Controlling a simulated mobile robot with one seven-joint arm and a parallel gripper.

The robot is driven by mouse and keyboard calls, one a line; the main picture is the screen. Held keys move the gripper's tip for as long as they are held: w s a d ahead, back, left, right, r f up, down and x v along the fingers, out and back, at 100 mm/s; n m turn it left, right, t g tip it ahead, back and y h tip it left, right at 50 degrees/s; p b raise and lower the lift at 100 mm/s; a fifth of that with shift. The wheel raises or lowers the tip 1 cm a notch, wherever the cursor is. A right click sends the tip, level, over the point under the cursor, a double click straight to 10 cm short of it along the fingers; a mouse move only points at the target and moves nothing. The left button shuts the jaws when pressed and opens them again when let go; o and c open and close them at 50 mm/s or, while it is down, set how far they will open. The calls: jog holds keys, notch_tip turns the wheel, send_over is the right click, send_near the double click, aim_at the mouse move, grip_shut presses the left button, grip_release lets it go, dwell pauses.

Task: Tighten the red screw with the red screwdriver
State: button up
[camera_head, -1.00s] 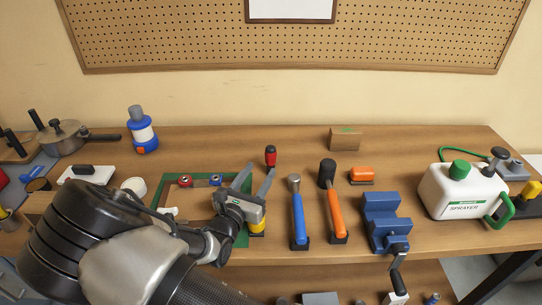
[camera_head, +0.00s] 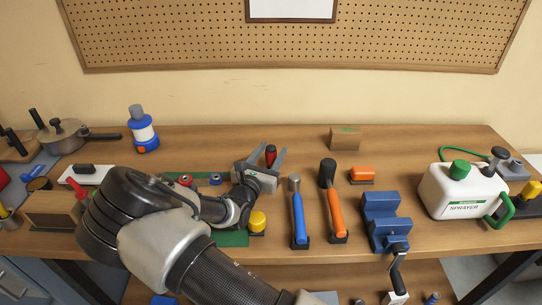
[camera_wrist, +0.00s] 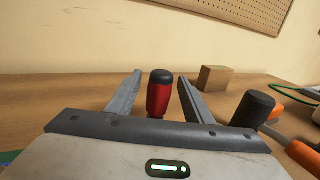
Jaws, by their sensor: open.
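The red screwdriver (camera_head: 270,155) stands upright at the back of the bench, its handle red with a black top. In the wrist view its handle (camera_wrist: 159,95) rises between the two fingers of my gripper (camera_wrist: 157,90). My gripper (camera_head: 264,162) is open, with gaps on both sides of the handle; the handle's lower end is hidden behind the gripper body. The red screw (camera_head: 185,180) is on the green-edged board (camera_head: 235,239), left of my gripper, beside a blue one (camera_head: 215,179). My arm covers much of the board.
A blue-handled hammer (camera_head: 299,215), an orange-handled mallet (camera_head: 336,205) and a blue vise (camera_head: 385,220) stand right of my gripper. A yellow-topped tool (camera_head: 257,221) is just in front. A cardboard box (camera_head: 345,138) is at the back. The bench's back middle is fairly clear.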

jog(key=c, duration=1.1)
notch_tip(320, 180, up, 10)
jog(key=shift+p, duration=0.4)
